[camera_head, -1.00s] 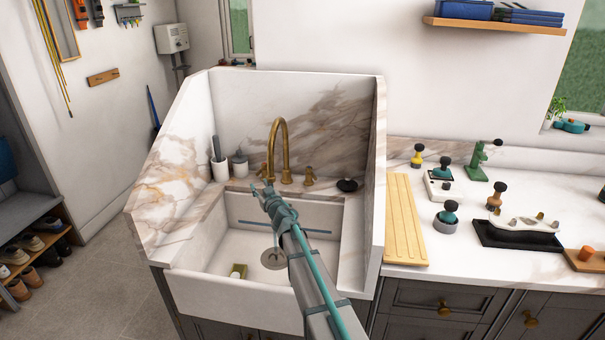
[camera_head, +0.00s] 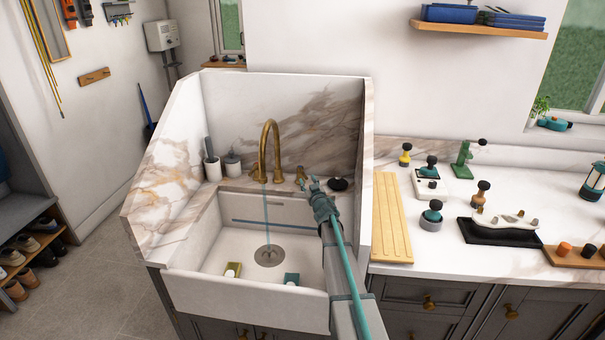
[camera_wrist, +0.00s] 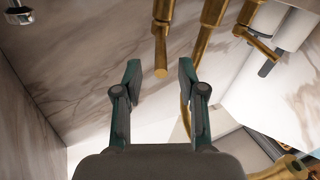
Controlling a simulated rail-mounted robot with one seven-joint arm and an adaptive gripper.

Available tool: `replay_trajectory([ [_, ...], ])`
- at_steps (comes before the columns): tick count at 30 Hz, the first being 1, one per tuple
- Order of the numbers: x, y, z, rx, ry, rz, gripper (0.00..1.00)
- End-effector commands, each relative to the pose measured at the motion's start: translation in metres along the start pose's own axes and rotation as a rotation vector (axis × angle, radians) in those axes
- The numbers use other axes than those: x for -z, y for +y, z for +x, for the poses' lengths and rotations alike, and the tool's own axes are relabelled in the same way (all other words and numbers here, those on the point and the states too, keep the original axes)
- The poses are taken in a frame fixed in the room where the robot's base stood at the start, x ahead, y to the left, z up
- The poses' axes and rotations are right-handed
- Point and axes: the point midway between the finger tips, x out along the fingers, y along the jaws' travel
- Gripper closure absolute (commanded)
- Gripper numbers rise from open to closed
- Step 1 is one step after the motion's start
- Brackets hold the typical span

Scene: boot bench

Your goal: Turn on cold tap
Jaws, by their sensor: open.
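A brass gooseneck faucet (camera_head: 270,145) stands at the back of the white sink, with a thin stream of water (camera_head: 266,215) falling toward the drain. The right brass tap handle (camera_head: 300,173) stands beside the spout, and the left handle (camera_head: 254,173) is on its other side. My gripper (camera_head: 308,184) is close in front of the right handle. In the wrist view my gripper (camera_wrist: 160,75) is open and empty. The right handle's lever (camera_wrist: 159,55) points toward the gap between the fingertips; contact is not clear. Neither handle shows a readable hot or cold mark.
Marble splash walls (camera_head: 365,160) enclose the sink (camera_head: 245,312) on both sides. A black dish (camera_head: 338,184) sits right of the handle. A brush holder (camera_head: 212,169) and a canister (camera_head: 232,165) stand left. An olive item and a teal item (camera_head: 292,279) lie in the basin.

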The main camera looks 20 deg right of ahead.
Motion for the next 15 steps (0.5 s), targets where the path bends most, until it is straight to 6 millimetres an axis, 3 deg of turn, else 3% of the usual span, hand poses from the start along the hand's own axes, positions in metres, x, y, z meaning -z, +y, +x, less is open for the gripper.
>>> replay_trajectory([
  [1,0.001,0.001,0.013,0.000,0.000,0.000,0.60],
  [9,0.001,0.000,0.059,0.001,0.000,0.000,0.60],
  [15,0.001,-0.001,0.075,0.001,0.000,0.000,0.60],
])
